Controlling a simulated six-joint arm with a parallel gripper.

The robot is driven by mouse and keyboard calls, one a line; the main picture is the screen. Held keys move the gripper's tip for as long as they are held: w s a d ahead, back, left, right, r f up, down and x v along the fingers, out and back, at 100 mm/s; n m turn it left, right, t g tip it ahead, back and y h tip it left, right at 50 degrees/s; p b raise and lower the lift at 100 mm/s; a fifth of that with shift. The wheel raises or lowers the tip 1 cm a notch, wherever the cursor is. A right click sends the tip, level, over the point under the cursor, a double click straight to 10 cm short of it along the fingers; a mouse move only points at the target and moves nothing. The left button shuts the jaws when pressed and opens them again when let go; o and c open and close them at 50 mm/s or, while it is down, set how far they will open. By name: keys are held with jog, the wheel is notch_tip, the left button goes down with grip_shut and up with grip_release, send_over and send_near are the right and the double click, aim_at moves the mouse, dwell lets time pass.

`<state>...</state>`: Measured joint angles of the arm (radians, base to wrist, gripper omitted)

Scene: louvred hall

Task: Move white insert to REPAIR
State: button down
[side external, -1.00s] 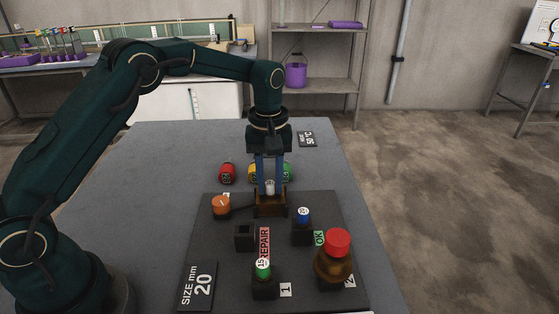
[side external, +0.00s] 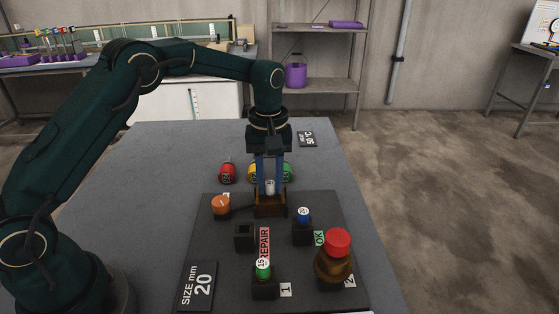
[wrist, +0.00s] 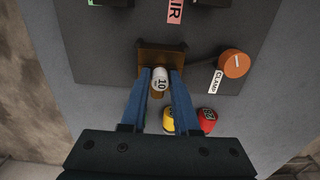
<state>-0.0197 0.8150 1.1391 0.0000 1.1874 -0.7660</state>
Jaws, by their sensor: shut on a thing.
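The white insert (wrist: 160,80), marked 10, sits upright at the brown clamp block (side external: 270,205); it also shows in the side view (side external: 270,187). My gripper (side external: 269,184) points down over the block, its two blue fingers shut on the white insert from both sides. In the wrist view the fingers (wrist: 160,86) flank the insert. The REPAIR label (side external: 264,243) lies beside a black square holder (side external: 244,237) that looks empty. The insert's lower end is hidden by the block.
An orange knob (side external: 221,205) is left of the block. A blue-topped insert (side external: 303,216), a green-topped insert (side external: 263,268) and a brown bottle with red cap (side external: 335,258) stand nearer the camera. Red (side external: 227,173), yellow and green pieces lie behind the board.

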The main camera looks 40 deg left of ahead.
aim_at(269, 184)
jog(key=shift+r, duration=0.2)
dwell(0.4)
jog(key=shift+r, duration=3.95)
jog(key=shift+f, duration=0.2)
jog(key=shift+s+f, duration=0.2)
jog(key=shift+s, duration=0.05)
jog(key=s+d+r, duration=0.3)
jog(key=s+d, duration=0.1)
jog(key=s, duration=0.6)
jog(key=shift+a+f, duration=0.1)
jog(key=shift+f, duration=3.6)
